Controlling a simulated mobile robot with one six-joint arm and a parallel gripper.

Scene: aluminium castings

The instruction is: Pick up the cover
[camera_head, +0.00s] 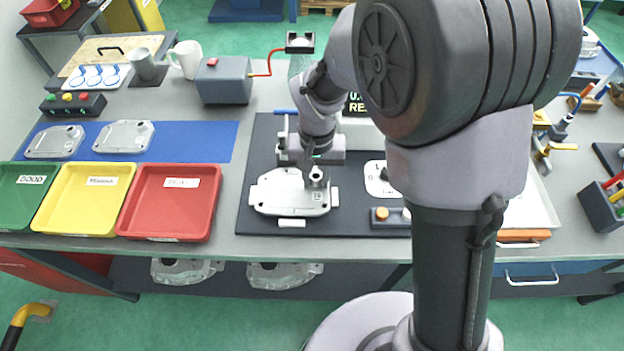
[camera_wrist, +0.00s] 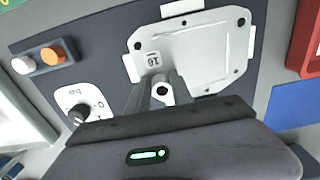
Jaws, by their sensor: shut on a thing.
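The cover (camera_head: 280,196), a light grey aluminium casting with a "16" label, is at the dark mat in the middle of the bench. It also shows in the wrist view (camera_wrist: 205,50), flat side up with small holes at its corners. My gripper (camera_head: 313,180) is over the cover's right part. In the wrist view my gripper (camera_wrist: 161,92) is shut on the cover's round boss, with one finger on each side. I cannot tell whether the cover is clear of its support.
Two similar castings (camera_head: 123,136) lie on a blue mat (camera_head: 200,140). Green, yellow and red trays (camera_head: 172,235) line the front left edge. A control box with an orange button (camera_head: 382,215) and a dial plate (camera_head: 376,179) are right of the cover. A grey box (camera_head: 223,82) stands behind.

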